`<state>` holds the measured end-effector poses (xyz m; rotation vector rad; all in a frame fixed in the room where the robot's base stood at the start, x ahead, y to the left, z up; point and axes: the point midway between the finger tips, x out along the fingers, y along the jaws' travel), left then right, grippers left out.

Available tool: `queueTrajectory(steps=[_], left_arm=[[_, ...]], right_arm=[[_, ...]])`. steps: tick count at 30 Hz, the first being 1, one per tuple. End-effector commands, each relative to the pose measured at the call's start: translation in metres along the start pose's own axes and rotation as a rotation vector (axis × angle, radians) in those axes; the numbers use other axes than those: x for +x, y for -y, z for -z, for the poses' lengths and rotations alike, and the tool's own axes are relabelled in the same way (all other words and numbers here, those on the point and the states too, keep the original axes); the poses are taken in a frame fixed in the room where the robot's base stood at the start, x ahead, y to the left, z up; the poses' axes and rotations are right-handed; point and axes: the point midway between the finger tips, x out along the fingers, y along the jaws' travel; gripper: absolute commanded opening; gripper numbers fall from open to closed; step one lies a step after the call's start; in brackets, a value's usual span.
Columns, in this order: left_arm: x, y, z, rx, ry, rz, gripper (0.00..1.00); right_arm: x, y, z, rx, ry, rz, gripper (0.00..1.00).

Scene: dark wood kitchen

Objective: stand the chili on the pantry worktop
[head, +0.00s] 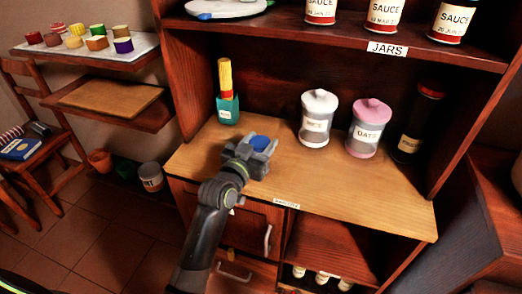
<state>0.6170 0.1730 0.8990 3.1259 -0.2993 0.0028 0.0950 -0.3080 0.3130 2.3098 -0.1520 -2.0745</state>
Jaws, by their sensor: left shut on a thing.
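My left gripper (264,150) is over the left front part of the light wood worktop (340,190). It is shut on a blue-topped thing (260,142), of which only the round blue top shows between the fingers. The gripper hides its sides and any label, so I cannot read whether it is the chili. I cannot tell whether its base touches the worktop. My right gripper is out of view.
To the right are a white-lidded jar (316,118), a pink-lidded OATS jar (367,128) and a dark jar (415,122). A shelf labelled JARS (387,48) overhangs the back. The worktop's right front is clear.

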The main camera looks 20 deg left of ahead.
Motion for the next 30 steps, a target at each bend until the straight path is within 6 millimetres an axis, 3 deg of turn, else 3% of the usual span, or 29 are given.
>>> queueTrajectory(steps=[3, 15, 16, 20, 30], left_arm=[[0.0, 0.0, -0.019, -0.002, 0.001, 0.001, 0.19], [0.0, 0.0, -0.025, 0.0, -0.001, 0.001, 0.19], [0.0, 0.0, -0.024, 0.0, 0.001, 0.001, 0.53], [0.0, 0.0, -0.024, 0.0, 0.001, 0.001, 0.7], [0.0, 0.0, -0.021, 0.0, 0.001, 0.001, 0.71]], right_arm=[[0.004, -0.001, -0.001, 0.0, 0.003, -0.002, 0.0], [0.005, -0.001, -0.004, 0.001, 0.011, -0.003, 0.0], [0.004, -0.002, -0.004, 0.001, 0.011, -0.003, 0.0], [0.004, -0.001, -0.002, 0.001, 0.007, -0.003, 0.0], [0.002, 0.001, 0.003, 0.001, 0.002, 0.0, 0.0]])
